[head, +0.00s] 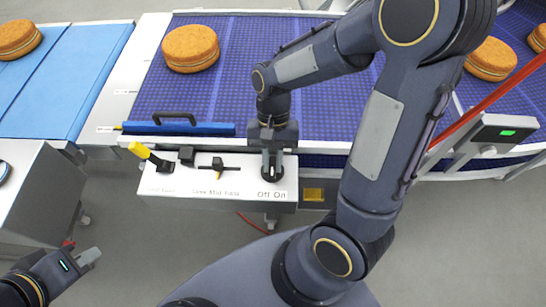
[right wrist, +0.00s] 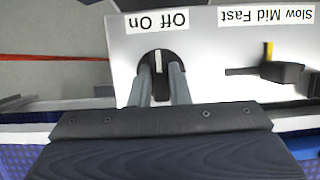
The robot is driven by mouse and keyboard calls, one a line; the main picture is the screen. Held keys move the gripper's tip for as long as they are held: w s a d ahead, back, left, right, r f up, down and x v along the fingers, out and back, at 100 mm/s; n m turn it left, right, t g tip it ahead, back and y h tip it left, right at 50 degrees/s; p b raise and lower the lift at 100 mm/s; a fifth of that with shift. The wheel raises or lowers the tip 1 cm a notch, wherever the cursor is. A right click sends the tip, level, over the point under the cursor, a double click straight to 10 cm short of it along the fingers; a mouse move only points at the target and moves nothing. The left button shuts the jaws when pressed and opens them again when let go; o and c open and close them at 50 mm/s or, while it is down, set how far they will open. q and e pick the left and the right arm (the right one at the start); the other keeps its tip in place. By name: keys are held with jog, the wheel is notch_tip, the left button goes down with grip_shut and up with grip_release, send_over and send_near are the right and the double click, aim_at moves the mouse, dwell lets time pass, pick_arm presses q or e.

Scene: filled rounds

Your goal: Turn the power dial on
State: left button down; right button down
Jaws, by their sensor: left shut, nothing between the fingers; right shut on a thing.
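The power dial (right wrist: 161,62) is a round black knob with a white bar, on a white control panel (head: 205,187) above the printed label "Off On" (head: 272,195). In the right wrist view the bar stands about straight up and down. My right gripper (head: 272,163) points down at the panel, and its two grey fingers (right wrist: 161,88) are shut on the dial, one on each side. The fingers hide part of the knob. My left gripper (head: 90,256) is shut and empty at the lower left, away from the panel.
A yellow-handled lever (head: 142,152) and a speed slider (head: 218,166) labelled "Slow Mid Fast" sit left of the dial. A blue bar with a black handle (head: 175,120) lies behind the panel. Filled rounds (head: 190,48) rest on the purple belt. A green-lit box (head: 505,133) stands right.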

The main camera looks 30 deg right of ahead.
jog(key=n+h, duration=0.1)
jog(key=n, duration=0.2)
jog(key=n+h+p, duration=0.1)
jog(key=n, duration=0.2)
jog(key=shift+w+a, duration=0.1)
dwell(0.5)
jog(key=c, duration=1.4)
grip_release()
jog(key=shift+o, duration=0.2)
jog(key=v, duration=0.8)
jog(key=shift+w+a, duration=0.1)
